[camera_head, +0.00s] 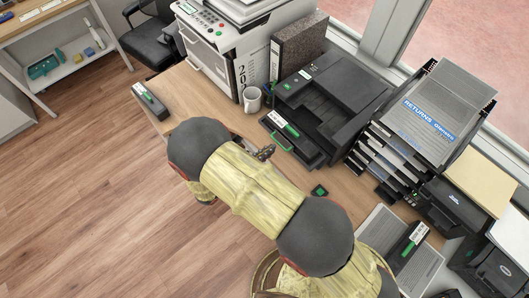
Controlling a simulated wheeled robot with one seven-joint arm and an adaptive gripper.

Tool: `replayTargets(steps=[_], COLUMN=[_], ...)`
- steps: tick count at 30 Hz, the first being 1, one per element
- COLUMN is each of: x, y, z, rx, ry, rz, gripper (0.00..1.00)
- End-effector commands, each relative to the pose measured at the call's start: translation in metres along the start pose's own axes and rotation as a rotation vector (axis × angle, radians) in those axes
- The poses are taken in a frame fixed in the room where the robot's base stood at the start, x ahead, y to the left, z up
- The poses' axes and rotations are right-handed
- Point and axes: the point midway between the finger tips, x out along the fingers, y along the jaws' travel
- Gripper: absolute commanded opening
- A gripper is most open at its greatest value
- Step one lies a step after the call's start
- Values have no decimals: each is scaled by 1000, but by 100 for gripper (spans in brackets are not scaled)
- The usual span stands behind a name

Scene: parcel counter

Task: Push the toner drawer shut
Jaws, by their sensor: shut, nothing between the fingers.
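A black printer (345,88) stands on the wooden counter. Its toner drawer (302,152) sticks out at the front, toward my arm, with a green handle (281,143) and a white-and-green label on it. My gripper (268,152) is shut and empty, just to the left of the drawer's front near the green handle. I cannot tell if it touches the drawer. My arm's own links hide part of the gripper and the counter below it.
A white mug (252,99) and a grey binder (298,54) stand left of the printer. A large copier (232,45) is behind them. A tray stack (415,130) stands close on the right. A small black-green item (320,191) lies on the counter. A black cartridge (150,101) lies at the left end.

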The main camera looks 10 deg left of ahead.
Motion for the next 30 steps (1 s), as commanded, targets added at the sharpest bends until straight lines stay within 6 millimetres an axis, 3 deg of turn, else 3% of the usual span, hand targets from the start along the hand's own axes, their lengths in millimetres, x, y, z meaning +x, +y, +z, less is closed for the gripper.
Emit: replayTargets(steps=[15,30], x=[5,35], y=[0,-1], z=[1,5], rx=[0,0], ry=[0,0], rz=[-1,-2], gripper=[0,0])
